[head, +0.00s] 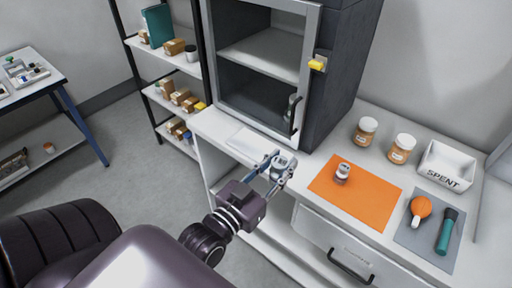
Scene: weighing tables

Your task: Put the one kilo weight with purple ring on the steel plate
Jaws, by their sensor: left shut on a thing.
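My left gripper (278,170) is shut on a small silvery weight (284,161) at the front edge of the white bench, just left of the orange mat. The fingers hide part of the weight, and I cannot make out a ring colour on it. A second small weight (343,171), pale with a dark reddish band, stands on the orange mat (375,200). A pale flat plate (247,142) lies on the bench in front of the cabinet, left of and behind the gripper. I cannot tell for sure if it is steel. My right gripper is not in view.
A grey cabinet (332,105) with a glass door stands behind the plate. Two brown jars (401,150), a white "SPENT" tray (446,181) and a grey mat (413,236) with an orange-headed tool and a teal-handled tool are on the right. Shelves (165,62) stand at the left.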

